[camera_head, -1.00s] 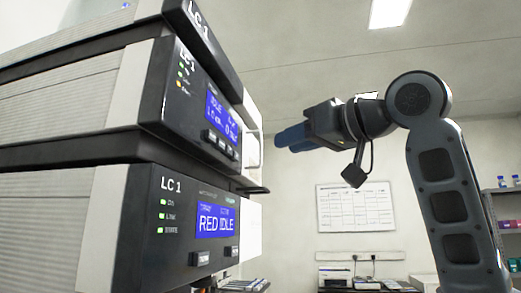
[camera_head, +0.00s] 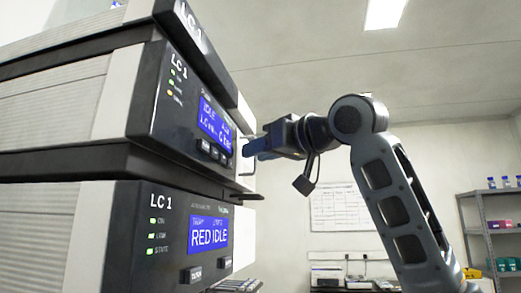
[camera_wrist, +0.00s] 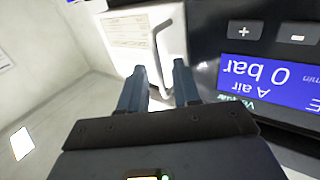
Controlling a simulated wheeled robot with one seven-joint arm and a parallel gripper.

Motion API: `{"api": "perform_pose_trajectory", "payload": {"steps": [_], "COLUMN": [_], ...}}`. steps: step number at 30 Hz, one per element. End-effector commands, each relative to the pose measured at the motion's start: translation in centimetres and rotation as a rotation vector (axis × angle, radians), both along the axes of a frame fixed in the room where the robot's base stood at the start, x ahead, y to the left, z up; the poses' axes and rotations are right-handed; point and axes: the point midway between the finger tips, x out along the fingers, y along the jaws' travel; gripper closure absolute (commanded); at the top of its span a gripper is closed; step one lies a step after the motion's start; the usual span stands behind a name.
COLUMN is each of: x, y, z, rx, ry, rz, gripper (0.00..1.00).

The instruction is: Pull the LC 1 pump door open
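The LC 1 pump is the upper module, with a dark front panel (camera_head: 165,100) and a blue screen reading IDLE. Its white door (camera_head: 246,152) is seen almost edge-on at the panel's far side. In the wrist view my gripper (camera_wrist: 159,72) is open, one finger on each side of the handle's near end. I cannot tell whether either finger touches it.
A second LC 1 module (camera_head: 150,235) reading RED IDLE sits below, with a dark ledge (camera_head: 215,190) jutting out between the two. A shelf rack (camera_head: 490,235) stands at the far right. A bench with equipment (camera_head: 345,280) is at the back. The space right of the stack is open.

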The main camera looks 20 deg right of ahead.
Motion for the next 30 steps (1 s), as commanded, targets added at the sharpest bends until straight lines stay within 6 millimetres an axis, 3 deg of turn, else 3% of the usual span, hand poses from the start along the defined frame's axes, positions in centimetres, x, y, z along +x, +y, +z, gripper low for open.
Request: {"api": "perform_pose_trajectory", "payload": {"steps": [3,13,30], "x": [-0.01,-0.02,-0.03], "y": [0.01,0.00,0.00], "z": [-0.03,-0.03,-0.03], "rx": [0.000,0.000,0.001], "ry": [0.000,0.001,0.001], "rz": [0.000,0.000,0.000], "gripper": [0.69,1.00,1.00]}}
